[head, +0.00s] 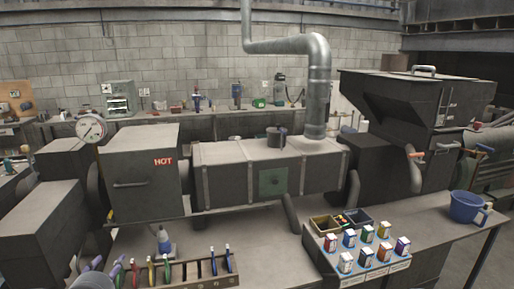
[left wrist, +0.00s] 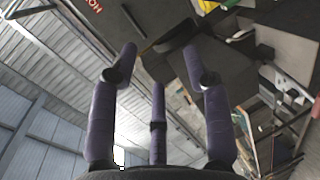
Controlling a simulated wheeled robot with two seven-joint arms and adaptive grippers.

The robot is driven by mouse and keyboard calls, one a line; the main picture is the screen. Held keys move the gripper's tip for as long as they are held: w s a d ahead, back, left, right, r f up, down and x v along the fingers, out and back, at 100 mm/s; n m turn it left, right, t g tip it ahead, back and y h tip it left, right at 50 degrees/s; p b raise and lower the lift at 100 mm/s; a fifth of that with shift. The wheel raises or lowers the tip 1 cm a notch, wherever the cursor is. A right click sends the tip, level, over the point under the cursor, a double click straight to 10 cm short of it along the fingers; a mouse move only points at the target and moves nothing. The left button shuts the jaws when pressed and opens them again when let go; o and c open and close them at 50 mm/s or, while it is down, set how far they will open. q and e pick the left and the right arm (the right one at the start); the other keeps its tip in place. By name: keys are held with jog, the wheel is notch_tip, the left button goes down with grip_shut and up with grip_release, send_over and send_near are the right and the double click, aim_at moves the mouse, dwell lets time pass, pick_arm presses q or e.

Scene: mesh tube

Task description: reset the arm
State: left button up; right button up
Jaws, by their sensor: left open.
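My left gripper (head: 104,277) shows only in part at the bottom left edge of the head view, near the front of the bench. In the left wrist view its purple-padded fingers (left wrist: 160,68) are spread apart with nothing between them, so it is open and empty. The wrist view is tilted, with the dark machine and its HOT label beyond the fingers. My right gripper is in neither view.
A rack (head: 192,272) with several coloured tools stands just right of my left gripper. A small bottle (head: 164,241) is behind it. The dark HOT box (head: 143,175), a tray of small cartons (head: 362,250) and a blue mug (head: 466,207) stand farther off.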

pick_arm(q)
jog(key=d+f+m+g+h, duration=0.2)
jog(key=d+f+m, duration=0.15)
jog(key=f, duration=0.75)
jog(key=d+f+m+g+h, duration=0.1)
jog(key=d+f+m+g, duration=0.3)
jog(key=f, duration=0.7)
jog(key=d+f+m+g+h, duration=0.1)
jog(key=d+f+m+h, duration=0.1)
jog(key=d+f, duration=0.6)
jog(key=s+d+f+m+g+h, duration=0.1)
jog(key=s+d+f+m+g, duration=0.2)
jog(key=s+f, duration=0.5)
jog(key=s+d+f+m+g+h, duration=0.1)
jog(key=s+d+f+m+g, duration=0.3)
jog(key=s+d+f, duration=0.4)
notch_tip(320, 180, down, 6)
jog(key=shift+s+f+m+h, duration=0.2)
jog(key=shift+s+m+h, duration=0.1)
jog(key=shift+s+m, duration=0.3)
